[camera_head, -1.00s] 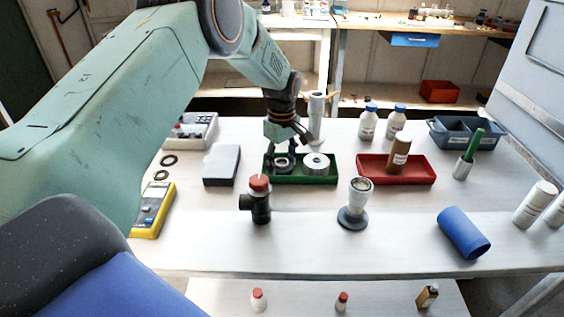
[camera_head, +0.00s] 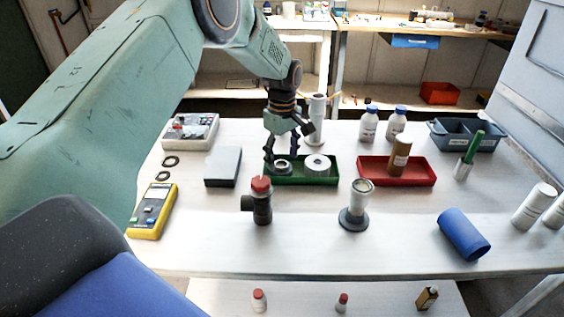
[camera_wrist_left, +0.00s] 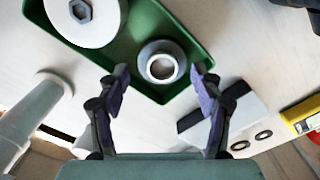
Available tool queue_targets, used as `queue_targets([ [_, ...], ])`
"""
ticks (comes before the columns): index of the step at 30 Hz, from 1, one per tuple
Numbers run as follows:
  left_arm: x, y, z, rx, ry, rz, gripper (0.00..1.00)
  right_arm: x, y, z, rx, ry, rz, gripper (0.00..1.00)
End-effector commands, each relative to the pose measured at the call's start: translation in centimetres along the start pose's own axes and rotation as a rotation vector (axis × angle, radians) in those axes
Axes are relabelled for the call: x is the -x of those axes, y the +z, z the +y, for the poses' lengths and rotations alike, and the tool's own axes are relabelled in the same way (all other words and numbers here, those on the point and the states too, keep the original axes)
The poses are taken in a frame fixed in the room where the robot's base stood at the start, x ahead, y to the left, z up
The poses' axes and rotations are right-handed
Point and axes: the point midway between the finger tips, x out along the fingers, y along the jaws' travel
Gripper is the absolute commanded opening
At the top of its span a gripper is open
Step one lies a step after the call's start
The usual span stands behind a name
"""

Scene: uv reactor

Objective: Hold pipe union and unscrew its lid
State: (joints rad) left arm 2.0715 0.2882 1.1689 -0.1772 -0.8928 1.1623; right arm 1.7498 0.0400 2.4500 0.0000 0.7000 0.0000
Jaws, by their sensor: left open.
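A small grey ring-shaped fitting, seemingly the pipe union (camera_head: 283,168), stands in the left part of the green tray (camera_head: 327,182). Its round open top faces up. In the wrist view the pipe union (camera_wrist_left: 162,64) lies near a corner of the tray, between my spread fingertips. My left gripper (camera_head: 281,154) is open and points down just above it. The wrist view shows the gripper (camera_wrist_left: 160,78) with one finger on each side; whether they touch the fitting cannot be told. Where a lid joins the body is unclear. My right gripper does not show.
A white disc with a hub (camera_head: 317,163) shares the green tray. A black tee with a red cap (camera_head: 262,202) stands in front. A grey box (camera_head: 222,167) is left, a red tray (camera_head: 418,179) right, and a white column (camera_head: 316,113) behind.

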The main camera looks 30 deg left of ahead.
Motion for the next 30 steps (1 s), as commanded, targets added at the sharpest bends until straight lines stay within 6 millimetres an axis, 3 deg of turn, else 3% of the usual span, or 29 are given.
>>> queue_targets([
  [6, 4.9, 0.0, 0.1, 0.001, 0.003, 0.0, 0.66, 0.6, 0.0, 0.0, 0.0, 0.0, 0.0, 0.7],
  [13, 8.3, 0.0, 0.1, 0.001, 0.002, 0.0, 0.66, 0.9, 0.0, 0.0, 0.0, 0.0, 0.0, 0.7],
  [18, 9.3, 0.0, 0.0, 0.0, -0.001, -0.001, 0.66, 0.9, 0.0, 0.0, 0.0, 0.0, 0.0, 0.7],
  [30, 9.4, 0.0, 0.0, 0.0, -0.001, -0.001, 0.66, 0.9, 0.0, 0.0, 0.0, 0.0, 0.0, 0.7],
])
